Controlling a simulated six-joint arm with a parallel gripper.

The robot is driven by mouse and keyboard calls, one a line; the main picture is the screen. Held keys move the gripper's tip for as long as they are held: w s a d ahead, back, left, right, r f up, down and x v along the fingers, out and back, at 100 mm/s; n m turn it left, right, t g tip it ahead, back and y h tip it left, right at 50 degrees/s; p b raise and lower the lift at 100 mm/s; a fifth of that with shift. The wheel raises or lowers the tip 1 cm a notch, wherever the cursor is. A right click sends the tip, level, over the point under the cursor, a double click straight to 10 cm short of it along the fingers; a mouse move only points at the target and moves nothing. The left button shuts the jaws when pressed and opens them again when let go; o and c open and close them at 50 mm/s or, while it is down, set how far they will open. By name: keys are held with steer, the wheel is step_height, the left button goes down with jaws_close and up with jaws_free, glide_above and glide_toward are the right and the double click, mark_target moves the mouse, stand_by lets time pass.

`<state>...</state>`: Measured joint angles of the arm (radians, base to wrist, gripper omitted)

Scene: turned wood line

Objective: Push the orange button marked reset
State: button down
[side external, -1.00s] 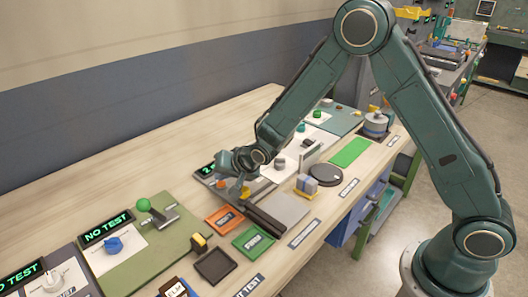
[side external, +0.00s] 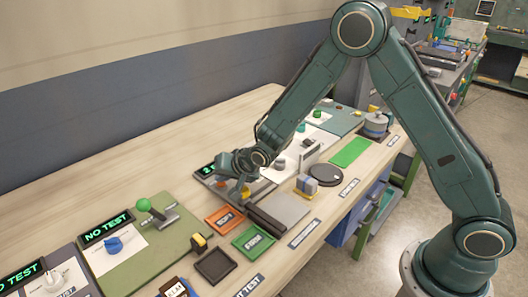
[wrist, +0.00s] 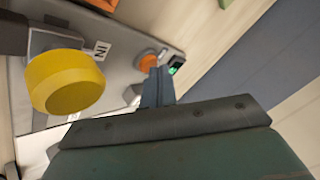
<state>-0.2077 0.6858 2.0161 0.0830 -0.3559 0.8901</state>
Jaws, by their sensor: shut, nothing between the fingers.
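The orange button (wrist: 150,62) shows in the wrist view on a grey panel (wrist: 120,28), next to a small green-lit display (wrist: 176,68). My gripper (wrist: 154,74) is shut and empty, and its fingertips are right at the button's near edge and overlap it in the picture. I cannot tell whether they touch it or are just above it. A small label beside the button is too small to read.
An orange tray (side external: 224,219) and a green tray (side external: 253,241) lie in front. The bench's back left (side external: 130,150) is clear.

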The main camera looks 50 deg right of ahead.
mark_target(224, 184)
steer(key=shift+f, duration=0.2)
steer(key=shift+r, duration=0.15)
stand_by(0.5)
steer(key=shift+r, duration=0.65)
steer(key=shift+r, duration=0.15)
steer(key=shift+r, duration=2.4)
